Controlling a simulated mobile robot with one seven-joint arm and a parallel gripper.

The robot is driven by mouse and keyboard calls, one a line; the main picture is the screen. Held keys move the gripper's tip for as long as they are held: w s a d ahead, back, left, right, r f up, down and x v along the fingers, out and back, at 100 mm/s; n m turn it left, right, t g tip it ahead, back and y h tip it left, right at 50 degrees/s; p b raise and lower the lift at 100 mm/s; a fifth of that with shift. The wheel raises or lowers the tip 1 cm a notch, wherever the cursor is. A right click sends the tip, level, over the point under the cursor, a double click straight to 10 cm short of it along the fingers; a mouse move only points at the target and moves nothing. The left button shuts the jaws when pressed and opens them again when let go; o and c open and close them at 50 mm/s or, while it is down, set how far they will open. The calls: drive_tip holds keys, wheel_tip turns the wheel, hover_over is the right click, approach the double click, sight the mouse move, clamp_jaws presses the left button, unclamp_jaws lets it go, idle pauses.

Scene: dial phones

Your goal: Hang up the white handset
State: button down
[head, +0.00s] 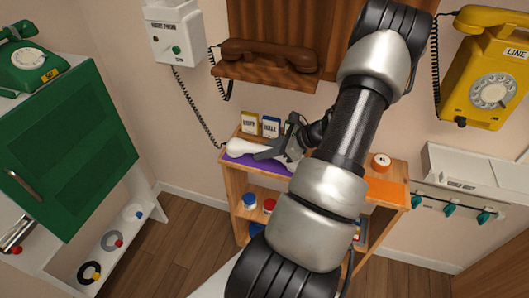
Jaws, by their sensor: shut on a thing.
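The white handset (243,147) is at the back left of the wooden shelf unit, over a purple mat (238,160). A dark coiled cord runs from it up to the white wall phone (175,38) at the upper left. My gripper (268,154) is shut on the white handset at its right part, which the fingers partly hide. I cannot tell whether the handset touches the mat or is slightly above it. The white phone has a label and a green button on its front.
A brown phone (268,54) sits on a wooden wall shelf above my gripper. A yellow phone (486,80) hangs at the right. Two labelled boxes (260,125) stand behind the handset. My arm hides the shelf's middle.

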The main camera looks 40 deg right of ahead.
drive_tip(key=shift+f, duration=0.1)
drive_tip(key=shift+f, duration=0.15)
drive_tip(key=c, duration=1.5)
unclamp_jaws()
drive_tip(key=shift+o, duration=0.2)
drive_tip(key=shift+d, duration=0.1)
drive_tip(key=p+v, duration=0.2)
drive_tip(key=v, duration=1.5)
drive_tip(key=shift+w+d+r+p, duration=0.2)
drive_tip(key=shift+d+r+p, duration=0.1)
drive_tip(key=shift+d+p, duration=0.1)
drive_tip(key=shift+a, duration=0.15)
